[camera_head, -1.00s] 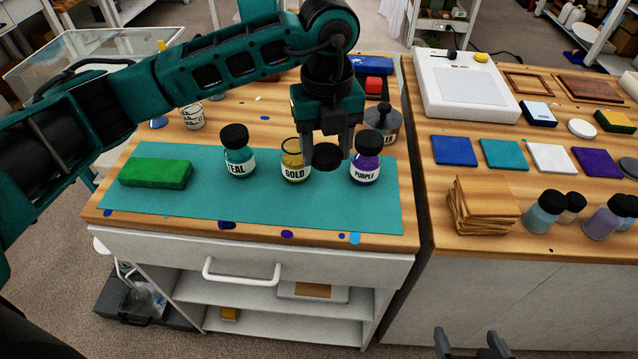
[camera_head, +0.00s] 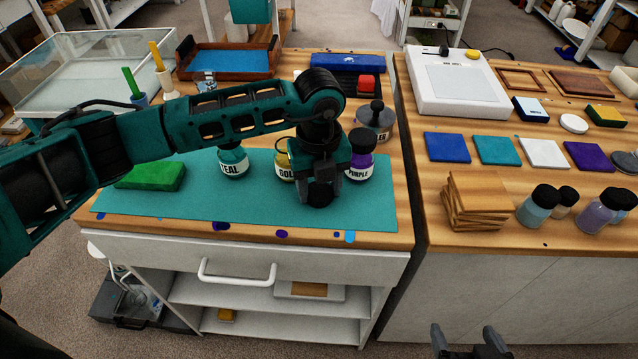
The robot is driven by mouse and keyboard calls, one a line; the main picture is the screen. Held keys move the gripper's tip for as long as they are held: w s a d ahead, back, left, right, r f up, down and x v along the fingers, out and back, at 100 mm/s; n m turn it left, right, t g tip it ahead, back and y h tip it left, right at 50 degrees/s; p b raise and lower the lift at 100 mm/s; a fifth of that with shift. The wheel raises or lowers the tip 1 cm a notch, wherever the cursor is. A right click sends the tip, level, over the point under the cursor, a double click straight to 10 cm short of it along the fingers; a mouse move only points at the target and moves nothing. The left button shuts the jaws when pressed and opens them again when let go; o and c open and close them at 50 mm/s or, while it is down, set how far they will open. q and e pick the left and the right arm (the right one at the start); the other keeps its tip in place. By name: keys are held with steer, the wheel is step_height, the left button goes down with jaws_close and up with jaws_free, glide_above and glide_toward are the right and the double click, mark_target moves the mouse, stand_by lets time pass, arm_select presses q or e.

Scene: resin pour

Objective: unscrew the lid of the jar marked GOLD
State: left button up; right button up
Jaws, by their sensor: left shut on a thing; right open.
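The jar marked GOLD (camera_head: 284,172) stands upright on the teal mat (camera_head: 240,205), partly hidden behind my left gripper. My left gripper (camera_head: 320,190) points down, just right of and in front of this jar, shut on its black lid (camera_head: 319,198). The lid is apart from the jar and low over the mat; I cannot tell whether it touches it. The TEAL jar (camera_head: 233,166) stands to the left, its top hidden behind my arm. The PURPLE jar (camera_head: 360,164) with its black lid stands close to the right. My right gripper (camera_head: 468,345) is open and empty at the bottom edge.
A green block (camera_head: 150,176) lies on the mat's left end. A grey lidded container (camera_head: 374,122) stands behind the PURPLE jar. Coloured tiles (camera_head: 446,147), stacked wooden squares (camera_head: 475,202) and several jars (camera_head: 602,212) fill the right table. The mat's front strip is clear.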

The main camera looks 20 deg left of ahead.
mark_target(319, 191)
arm_select(q)
steer(key=shift+f, duration=0.25)
steer(key=o, duration=1.2)
steer(key=shift+r, duration=0.1)
steer(key=shift+c, duration=0.2)
step_height(319, 191, up, 12)
steer(key=shift+r, duration=0.2)
